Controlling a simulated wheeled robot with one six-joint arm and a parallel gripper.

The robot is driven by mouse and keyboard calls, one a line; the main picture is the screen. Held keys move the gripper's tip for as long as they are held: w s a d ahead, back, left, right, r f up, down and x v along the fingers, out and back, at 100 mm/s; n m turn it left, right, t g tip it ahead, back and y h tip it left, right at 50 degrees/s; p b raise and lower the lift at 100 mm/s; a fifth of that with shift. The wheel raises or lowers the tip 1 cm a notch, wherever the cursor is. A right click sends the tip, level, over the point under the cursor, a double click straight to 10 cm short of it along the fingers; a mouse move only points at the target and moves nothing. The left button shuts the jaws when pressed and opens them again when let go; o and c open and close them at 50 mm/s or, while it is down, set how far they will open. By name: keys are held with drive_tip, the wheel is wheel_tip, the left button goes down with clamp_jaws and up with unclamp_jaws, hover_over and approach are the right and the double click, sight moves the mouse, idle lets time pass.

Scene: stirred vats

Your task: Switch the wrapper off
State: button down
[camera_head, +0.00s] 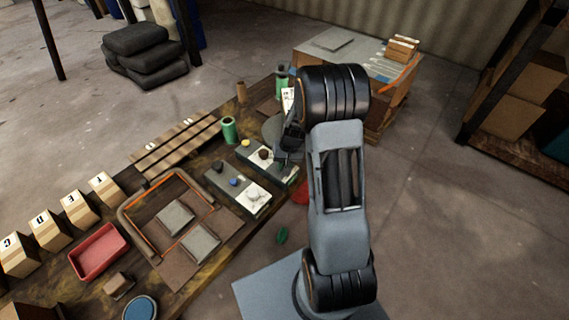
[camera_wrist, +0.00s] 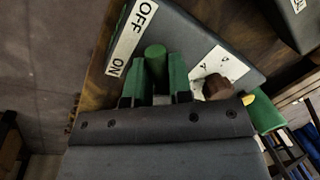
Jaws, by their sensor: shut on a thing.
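In the wrist view a dark control box (camera_wrist: 205,40) carries a white label (camera_wrist: 132,38) reading OFF at its upper end and ON at its lower end. A green round-ended handle (camera_wrist: 155,53) stands beside the label. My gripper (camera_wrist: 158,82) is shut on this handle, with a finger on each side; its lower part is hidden. A brown knob (camera_wrist: 217,87) and a white plate with small marks (camera_wrist: 222,62) are to the right. In the head view my gripper (camera_head: 286,152) is at the right end of the farther grey box (camera_head: 250,147). I cannot tell which setting the handle is at.
A green cylinder (camera_head: 229,129), a slatted rack (camera_head: 172,146), an orange-edged frame (camera_head: 128,215) and a red tray (camera_head: 98,252) are on the table. Open floor (camera_head: 450,230) is at right.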

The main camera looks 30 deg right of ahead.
drive_tip(key=c, duration=1)
unclamp_jaws()
drive_tip(key=shift+c, duration=0.2)
wheel_tip(320, 180, up, 14)
drive_tip(key=d, duration=0.2)
drive_tip(key=shift+s+d+f, duration=0.2)
drive_tip(key=shift+s+d, duration=0.1)
drive_tip(key=shift+s, duration=0.15)
drive_tip(key=s+a+r+n+t+h, duration=0.1)
drive_tip(key=s+a+r+n, duration=0.1)
drive_tip(key=s+a, duration=0.4)
drive_tip(key=s+a+r+n+t+h, duration=0.1)
drive_tip(key=s+a+r+n, duration=0.1)
drive_tip(key=s+a+r, duration=0.3)
drive_tip(key=s+a, duration=0.1)
drive_tip(key=s, duration=0.3)
drive_tip(key=shift+s+r+t, duration=0.2)
drive_tip(key=shift+s+t, duration=0.05)
drive_tip(key=shift+t, duration=0.15)
